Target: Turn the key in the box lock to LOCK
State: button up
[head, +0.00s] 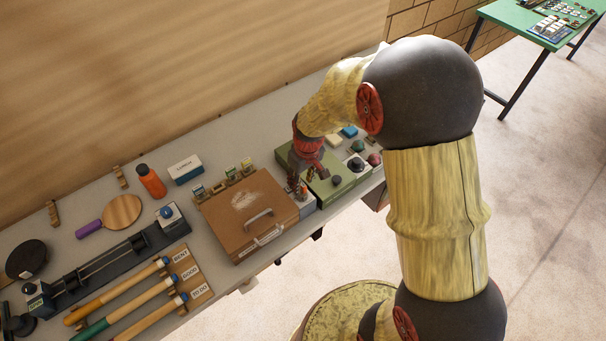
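My gripper (299,186) points down between the brown case and the green box, above a small grey block (307,208) at the bench's front edge. Its fingers are small and dark here, and I cannot tell whether they are open or shut. The green box (343,184) lies just right of my gripper, partly covered by my wrist. The brown case (228,212) with a grey handle lies just left of it. I cannot make out the key, the lock or any LOCK marking; they may be hidden behind my gripper or too small to see.
On the bench (100,190) lie an orange bottle (151,182), a lunch box (185,169), a round paddle (122,212), a dark rail device (105,268) and several labelled handles (145,303). Round knobs (356,165) stand right of the green box. A green table (540,25) stands far off.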

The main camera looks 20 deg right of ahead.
jog(key=shift+w+f, duration=0.15)
jog(key=shift+f, duration=0.9)
jog(key=shift+c, duration=1)
grip_shut()
